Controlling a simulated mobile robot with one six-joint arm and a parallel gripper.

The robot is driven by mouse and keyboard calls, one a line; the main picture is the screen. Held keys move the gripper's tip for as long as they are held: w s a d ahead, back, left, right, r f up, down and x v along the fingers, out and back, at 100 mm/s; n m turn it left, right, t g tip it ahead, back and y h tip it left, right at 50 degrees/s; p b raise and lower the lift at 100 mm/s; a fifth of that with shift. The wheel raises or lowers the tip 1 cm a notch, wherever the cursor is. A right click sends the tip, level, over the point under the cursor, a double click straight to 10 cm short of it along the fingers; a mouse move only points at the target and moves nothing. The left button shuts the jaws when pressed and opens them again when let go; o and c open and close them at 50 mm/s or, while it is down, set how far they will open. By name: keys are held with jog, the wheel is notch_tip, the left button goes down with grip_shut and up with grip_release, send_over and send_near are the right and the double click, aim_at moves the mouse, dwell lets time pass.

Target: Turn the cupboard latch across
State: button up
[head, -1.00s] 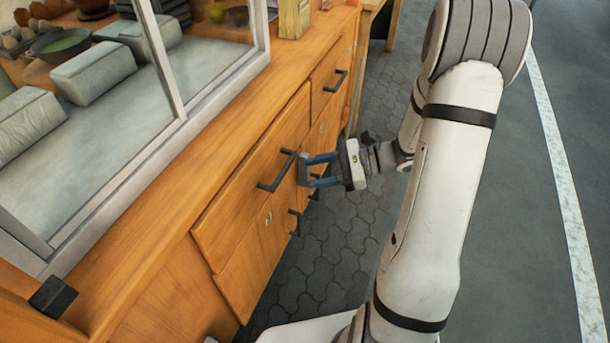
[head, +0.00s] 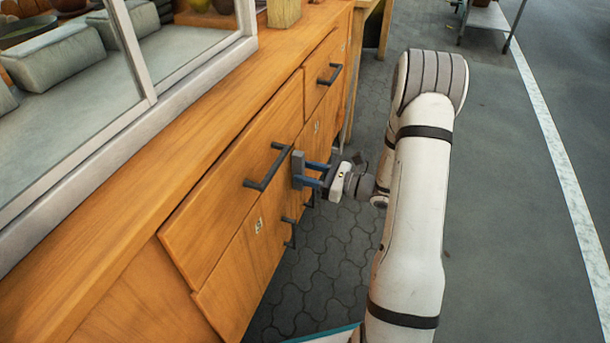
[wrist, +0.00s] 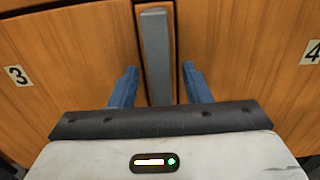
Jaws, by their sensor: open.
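The latch (wrist: 156,55) is a long grey bar standing upright over the seam between two wooden cupboard doors in the wrist view. It shows in the head view as a grey block (head: 298,169) at the cupboard front. My gripper (wrist: 159,66) is open. Its two blue fingers lie on either side of the bar in the wrist view, with a gap visible on both sides. In the head view my gripper (head: 307,172) points left at the cupboard front, with its fingertips close to the latch. Whether they touch it I cannot tell.
The left door carries a label 3 (wrist: 18,75), the right one a label 4 (wrist: 311,52). A dark drawer handle (head: 268,167) sticks out just left of the latch, another (head: 330,74) farther back. Lower door handles (head: 290,232) also stick out. The paved floor (head: 330,250) is clear.

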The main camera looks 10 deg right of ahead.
jog(key=shift+w+a, duration=0.2)
jog(key=shift+a, duration=0.15)
jog(key=shift+c, duration=0.5)
grip_shut()
